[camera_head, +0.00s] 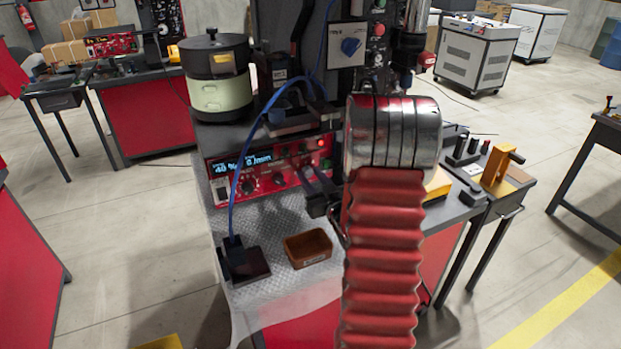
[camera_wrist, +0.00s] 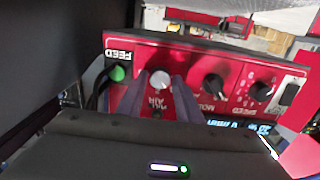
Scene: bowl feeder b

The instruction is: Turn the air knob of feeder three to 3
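The red control box (camera_head: 262,168) of a feeder stands on the bench, with a lit blue display reading about 40 % and 0/min. In the wrist view its red panel (camera_wrist: 222,64) appears upside down. A pale silver knob (camera_wrist: 159,80) there sits by lettering that looks like AIR. My gripper (camera_wrist: 160,88) is open, its two dark fingers on either side of this knob with red panel showing between them. I cannot tell whether they touch it. The knob's setting is not readable. In the head view my gripper (camera_head: 312,174) is at the box's right part, hiding the knob.
A green FEED button (camera_wrist: 117,73) and black MODE (camera_wrist: 214,85) and SPEED (camera_wrist: 261,90) knobs flank the silver knob. A bowl feeder (camera_head: 217,75), blue hose (camera_head: 246,150) and brown tray (camera_head: 308,247) are nearby.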

